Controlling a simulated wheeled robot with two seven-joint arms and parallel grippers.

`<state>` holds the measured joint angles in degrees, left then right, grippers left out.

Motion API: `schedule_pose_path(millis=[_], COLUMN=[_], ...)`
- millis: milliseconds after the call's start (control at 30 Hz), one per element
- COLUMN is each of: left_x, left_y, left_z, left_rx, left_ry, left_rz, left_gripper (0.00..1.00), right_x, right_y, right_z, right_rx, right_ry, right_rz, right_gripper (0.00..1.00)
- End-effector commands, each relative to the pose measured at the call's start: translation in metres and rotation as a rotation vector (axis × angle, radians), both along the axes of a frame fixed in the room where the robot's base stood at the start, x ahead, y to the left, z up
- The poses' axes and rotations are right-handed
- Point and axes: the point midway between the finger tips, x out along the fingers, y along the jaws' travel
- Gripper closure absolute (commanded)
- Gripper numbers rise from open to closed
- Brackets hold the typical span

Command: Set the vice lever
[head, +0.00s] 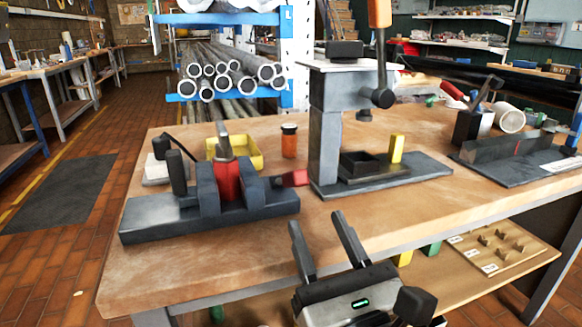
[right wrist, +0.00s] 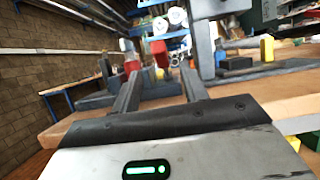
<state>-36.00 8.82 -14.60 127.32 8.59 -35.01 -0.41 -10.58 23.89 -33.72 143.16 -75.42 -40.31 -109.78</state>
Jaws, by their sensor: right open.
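The vice (head: 210,220) is a dark grey base with two upright jaws, on the wooden table at left. A red piece (head: 229,181) with a grey shaft stands between the jaws. A red block (head: 294,178) sticks out at the vice's right end; I cannot tell if it is the lever. A dark cylinder with a thin black rod (head: 178,172) stands at the base's left. My left gripper is out of view.
A grey press (head: 323,145) with an orange-handled lever (head: 380,13) stands right of the vice. A yellow tray (head: 248,158) and an orange jar (head: 289,140) sit behind. Another dark fixture (head: 510,160) is at far right. The table's front strip is clear.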

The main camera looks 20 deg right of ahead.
Motion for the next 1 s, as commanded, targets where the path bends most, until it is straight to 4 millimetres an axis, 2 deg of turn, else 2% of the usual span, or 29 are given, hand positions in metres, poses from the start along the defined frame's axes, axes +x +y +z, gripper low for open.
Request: schedule_pose_path(millis=[100, 233, 400, 533, 700, 1000], left_x=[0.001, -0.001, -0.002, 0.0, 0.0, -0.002], left_y=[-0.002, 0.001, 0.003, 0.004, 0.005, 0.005], left_z=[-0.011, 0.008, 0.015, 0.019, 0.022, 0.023], left_rx=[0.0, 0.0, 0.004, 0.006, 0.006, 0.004], left_ry=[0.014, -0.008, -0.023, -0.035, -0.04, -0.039], left_rz=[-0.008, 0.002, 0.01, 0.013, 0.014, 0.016], left_gripper=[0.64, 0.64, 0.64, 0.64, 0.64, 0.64], right_x=[0.019, 0.047, 0.08, 0.098, 0.111, 0.114], right_y=[0.001, 0.001, 0.003, 0.003, 0.004, 0.004], right_z=[0.008, 0.024, 0.035, 0.042, 0.046, 0.047], right_rx=[0.0, -0.001, -0.002, 0.0, 0.0, 0.0], right_ry=[-0.007, -0.004, -0.002, 0.0, 0.002, 0.002], right_rz=[0.001, -0.002, -0.001, 0.0, 0.001, 0.001], right_gripper=[0.56, 0.56, 0.56, 0.56, 0.56, 0.56])
